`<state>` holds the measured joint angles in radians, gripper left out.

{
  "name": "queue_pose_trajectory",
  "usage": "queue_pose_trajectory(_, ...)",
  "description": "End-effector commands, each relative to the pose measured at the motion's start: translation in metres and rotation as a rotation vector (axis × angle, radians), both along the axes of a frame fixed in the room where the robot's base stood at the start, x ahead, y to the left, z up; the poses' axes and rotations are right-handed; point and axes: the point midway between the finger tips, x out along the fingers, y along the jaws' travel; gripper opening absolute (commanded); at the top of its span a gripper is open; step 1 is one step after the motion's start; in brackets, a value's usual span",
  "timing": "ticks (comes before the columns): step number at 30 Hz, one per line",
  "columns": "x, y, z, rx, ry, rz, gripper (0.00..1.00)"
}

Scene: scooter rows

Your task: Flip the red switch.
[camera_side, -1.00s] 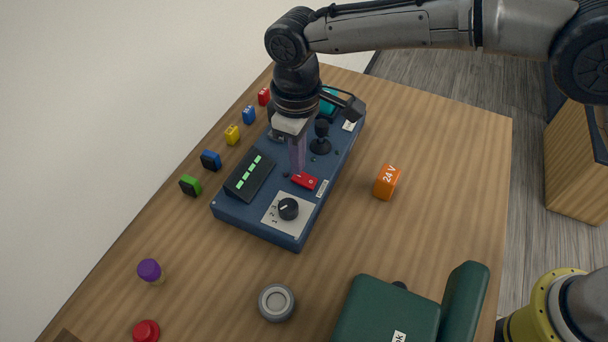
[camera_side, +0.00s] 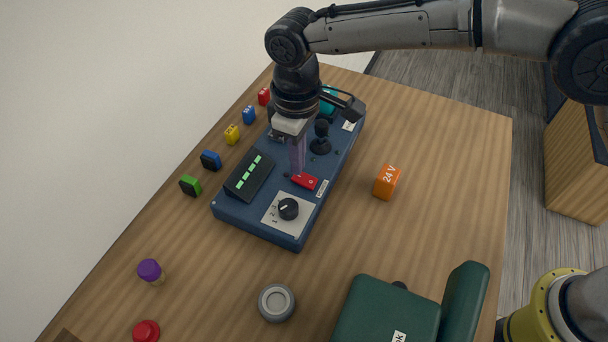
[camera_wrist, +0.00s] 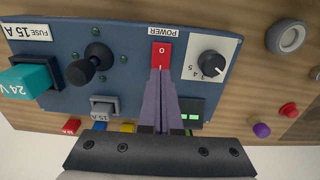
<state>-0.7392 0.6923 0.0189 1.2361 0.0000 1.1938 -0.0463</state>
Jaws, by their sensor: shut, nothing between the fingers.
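The red switch (camera_side: 304,181) is a rocker on the blue panel box (camera_side: 256,222), between the black knob and the black joystick. In the wrist view the red switch (camera_wrist: 162,54) shows a white mark and sits beside the POWER label (camera_wrist: 165,31). My gripper (camera_side: 298,171) is shut and empty, its purple fingers pointing down at the switch's far-left end. In the wrist view the fingertips (camera_wrist: 161,71) overlap the lower edge of the switch. They are at or just above it; I cannot tell if they touch. The fingers hide that end of the switch.
On the panel are a rotary knob (camera_side: 288,208), a joystick (camera_side: 321,137), a green-lit display (camera_side: 249,175) and a teal plug (camera_side: 328,101). An orange 24 V block (camera_side: 387,182) stands to the right. Small coloured blocks line the left. A grey round dish (camera_side: 276,302) lies in front.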

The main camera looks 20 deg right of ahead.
Motion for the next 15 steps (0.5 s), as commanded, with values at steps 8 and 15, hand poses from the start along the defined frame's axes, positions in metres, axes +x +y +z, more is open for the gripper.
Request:
queue_pose_trajectory(8, -0.0001, -0.0001, -0.0044, -0.001, 0.001, 0.000, 0.00)
queue_pose_trajectory(15, -0.0002, -0.0002, -0.0077, -0.001, 0.001, 0.000, 0.00)
